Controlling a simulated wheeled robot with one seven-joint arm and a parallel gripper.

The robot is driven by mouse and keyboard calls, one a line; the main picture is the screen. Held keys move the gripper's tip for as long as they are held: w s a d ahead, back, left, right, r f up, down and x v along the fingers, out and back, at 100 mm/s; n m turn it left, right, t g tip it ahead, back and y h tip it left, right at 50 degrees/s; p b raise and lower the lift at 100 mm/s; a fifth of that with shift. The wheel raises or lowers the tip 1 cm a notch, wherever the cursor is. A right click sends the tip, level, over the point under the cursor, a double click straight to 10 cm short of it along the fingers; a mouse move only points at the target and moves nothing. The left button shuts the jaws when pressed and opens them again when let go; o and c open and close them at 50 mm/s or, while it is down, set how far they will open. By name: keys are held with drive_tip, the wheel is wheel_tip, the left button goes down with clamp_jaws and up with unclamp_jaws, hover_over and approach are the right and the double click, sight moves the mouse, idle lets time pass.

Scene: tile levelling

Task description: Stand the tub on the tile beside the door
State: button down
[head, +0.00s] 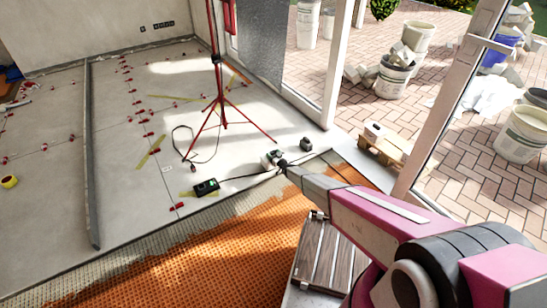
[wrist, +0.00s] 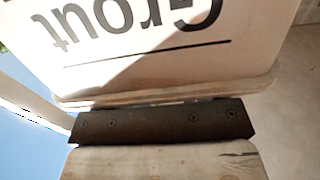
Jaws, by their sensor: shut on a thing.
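The tub (wrist: 165,40) fills the top of the wrist view, pale with upside-down dark "Grout" lettering and a rim along its lower edge. A dark bar with screws, on my gripper (wrist: 160,122), lies against this rim, and a pale wood-like surface shows just below it. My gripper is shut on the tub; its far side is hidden. The glass door (head: 440,110) stands open at right. Large grey tiles (head: 255,110) lie beside the doorway.
Red levelling clips line the joints. An orange mat (head: 200,255) covers the front floor. Slatted boards (head: 325,255) lie near my arm. Several buckets (head: 396,78) stand outside.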

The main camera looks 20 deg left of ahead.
drive_tip(key=shift+f, duration=0.75)
drive_tip(key=shift+f, duration=0.15)
drive_tip(key=shift+c, duration=1)
unclamp_jaws()
drive_tip(key=shift+f, duration=0.1)
